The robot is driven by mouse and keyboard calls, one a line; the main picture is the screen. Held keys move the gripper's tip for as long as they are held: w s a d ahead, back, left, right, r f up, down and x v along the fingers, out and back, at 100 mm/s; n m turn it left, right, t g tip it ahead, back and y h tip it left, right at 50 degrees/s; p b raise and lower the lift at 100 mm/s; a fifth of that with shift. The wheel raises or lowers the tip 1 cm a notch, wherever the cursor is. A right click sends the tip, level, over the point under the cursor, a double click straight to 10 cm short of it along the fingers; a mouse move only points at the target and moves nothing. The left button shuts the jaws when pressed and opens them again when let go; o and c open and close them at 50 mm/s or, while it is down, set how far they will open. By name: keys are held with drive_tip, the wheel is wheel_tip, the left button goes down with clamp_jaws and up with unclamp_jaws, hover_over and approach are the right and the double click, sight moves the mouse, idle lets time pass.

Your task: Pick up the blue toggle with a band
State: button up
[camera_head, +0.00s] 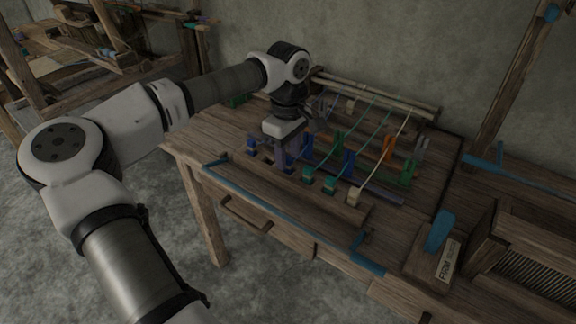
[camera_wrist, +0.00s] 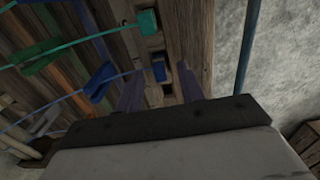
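My gripper (camera_head: 286,160) is over the row of toggles at the front of the loom table, pointing down. In the wrist view its two purplish fingers (camera_wrist: 160,90) are apart, with nothing seen held between them.
Teal toggles (camera_head: 309,174) and a cream toggle (camera_head: 353,197) stand to the right, with cords running back. A blue rail (camera_head: 275,212) edges the table front. A wooden box (camera_head: 515,255) is at right.

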sight(288, 158)
wheel_tip(288, 158, down, 2)
clamp_jaws()
idle(0.3)
drive_tip(key=shift+r, duration=0.15)
wheel_tip(288, 158, up, 20)
idle(0.4)
